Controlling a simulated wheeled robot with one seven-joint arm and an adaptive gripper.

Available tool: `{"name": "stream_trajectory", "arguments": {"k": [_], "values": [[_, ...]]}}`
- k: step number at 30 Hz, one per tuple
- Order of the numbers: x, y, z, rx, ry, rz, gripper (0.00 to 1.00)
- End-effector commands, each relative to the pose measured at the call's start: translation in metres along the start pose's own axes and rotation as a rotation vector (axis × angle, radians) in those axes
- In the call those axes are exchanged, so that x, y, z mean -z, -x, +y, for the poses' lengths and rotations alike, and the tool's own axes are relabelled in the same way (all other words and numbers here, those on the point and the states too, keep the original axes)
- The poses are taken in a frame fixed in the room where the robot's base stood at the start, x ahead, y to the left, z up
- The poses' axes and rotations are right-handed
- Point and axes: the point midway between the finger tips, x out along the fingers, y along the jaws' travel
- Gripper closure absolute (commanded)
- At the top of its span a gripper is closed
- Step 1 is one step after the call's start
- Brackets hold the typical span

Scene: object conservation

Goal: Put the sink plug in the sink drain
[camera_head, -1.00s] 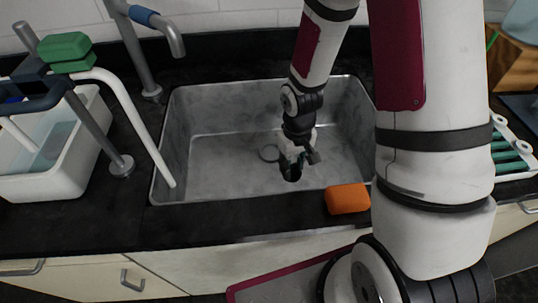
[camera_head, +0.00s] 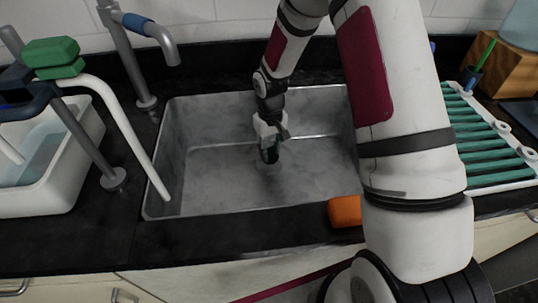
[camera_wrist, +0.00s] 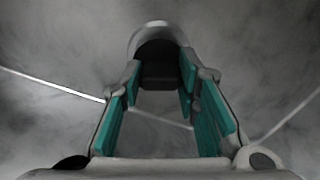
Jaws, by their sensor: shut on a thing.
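The steel sink (camera_head: 215,180) is set into the black counter. My gripper (camera_head: 270,146) points down inside the sink, low over the middle of its floor. It is shut on the sink plug (camera_head: 270,156), which shows as a small dark piece at the fingertips. In the wrist view the dark plug (camera_wrist: 158,65) sits between the far ends of the teal finger pads. A pale grey rim curves behind it; I cannot tell whether it belongs to plug or drain. The sink drain (camera_head: 266,169) is a faint ring directly under my gripper, partly hidden. Contact cannot be made out.
An orange sponge (camera_head: 344,211) lies at the sink's front right edge. The grey faucet (camera_head: 137,62) stands behind left. A white tub (camera_head: 45,180) and green sponges (camera_head: 54,57) are at left. A drying rack (camera_head: 490,145) is at right. The sink floor is otherwise clear.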

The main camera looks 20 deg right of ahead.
Motion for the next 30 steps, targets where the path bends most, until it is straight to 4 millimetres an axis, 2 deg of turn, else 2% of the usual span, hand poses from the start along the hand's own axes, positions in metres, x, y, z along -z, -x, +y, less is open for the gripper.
{"name": "stream_trajectory", "arguments": {"k": [5, 13, 26, 27, 29, 30], "values": [[0.007, -0.004, 0.001, 0.000, 0.000, -0.002, 0.98], [0.007, -0.035, 0.001, 0.000, 0.000, -0.002, 0.98], [0.007, -0.041, 0.001, 0.000, 0.000, -0.001, 0.98], [0.007, -0.041, 0.001, 0.000, 0.000, -0.001, 0.64], [0.007, -0.040, 0.001, 0.000, 0.000, -0.001, 0.51], [0.007, -0.040, 0.001, 0.000, 0.000, -0.001, 0.51]]}}
